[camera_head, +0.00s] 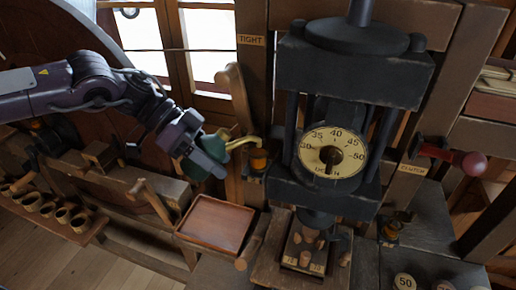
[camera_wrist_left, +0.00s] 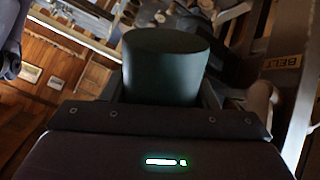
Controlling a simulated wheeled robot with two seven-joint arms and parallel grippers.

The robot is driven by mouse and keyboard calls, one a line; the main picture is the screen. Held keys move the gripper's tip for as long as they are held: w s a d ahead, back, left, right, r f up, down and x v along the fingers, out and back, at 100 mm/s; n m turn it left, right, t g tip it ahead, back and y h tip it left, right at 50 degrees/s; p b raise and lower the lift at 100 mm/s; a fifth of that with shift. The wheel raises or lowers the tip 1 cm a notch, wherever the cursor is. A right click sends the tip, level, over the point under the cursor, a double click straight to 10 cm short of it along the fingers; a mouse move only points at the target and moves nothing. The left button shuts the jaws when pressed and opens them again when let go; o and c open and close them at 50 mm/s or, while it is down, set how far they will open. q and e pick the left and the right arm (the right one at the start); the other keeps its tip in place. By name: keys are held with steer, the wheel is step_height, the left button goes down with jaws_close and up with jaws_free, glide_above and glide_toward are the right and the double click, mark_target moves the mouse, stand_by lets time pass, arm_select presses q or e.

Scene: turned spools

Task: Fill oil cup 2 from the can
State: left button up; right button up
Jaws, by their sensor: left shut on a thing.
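My left gripper (camera_head: 204,160) is shut on a dark green oil can (camera_head: 214,146), whose brass spout points right. The can fills the middle of the left wrist view (camera_wrist_left: 166,68), between the fingers. The spout tip is just above a small amber oil cup (camera_head: 258,160) on the post left of the black press. I cannot tell whether they touch or whether oil is flowing. A second amber cup (camera_head: 390,232) sits lower, right of the press. No cup number is readable. My right gripper is not in view.
The black press (camera_head: 352,75) with its round dial (camera_head: 333,152) stands right of the can. An empty wooden tray (camera_head: 215,224) lies below the can. Several small pots (camera_head: 47,209) stand at lower left.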

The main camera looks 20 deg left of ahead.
arm_select(q)
steer(key=shift+a+r+t+h+b, duration=0.1)
steer(key=shift+r+t+h+b, duration=0.2)
steer(key=shift+h, duration=0.3)
steer(key=h, duration=0.1)
steer(key=s+a+r+m+t+h, duration=0.1)
steer(key=shift+a+r+h, duration=0.15)
steer(key=shift+r+h, duration=0.1)
steer(key=shift+h, duration=0.05)
steer(key=shift+r+m+t+h, duration=0.1)
steer(key=shift+m+t+h, duration=0.2)
steer(key=shift+s+a+r+m+h+b, duration=0.15)
steer(key=shift+m+h+b, duration=0.15)
steer(key=shift+h+b, duration=0.45)
steer(key=shift+s+a+r+t+h+b, duration=0.15)
steer(key=shift+t+h+b, duration=0.15)
steer(key=shift+b, duration=0.35)
steer(key=shift+s+a+r+m+h+b, duration=0.1)
steer(key=shift+r+m+h+b, duration=0.15)
steer(key=shift+m+b, duration=0.1)
steer(key=shift+r, duration=0.1)
steer(key=shift+a, duration=0.1)
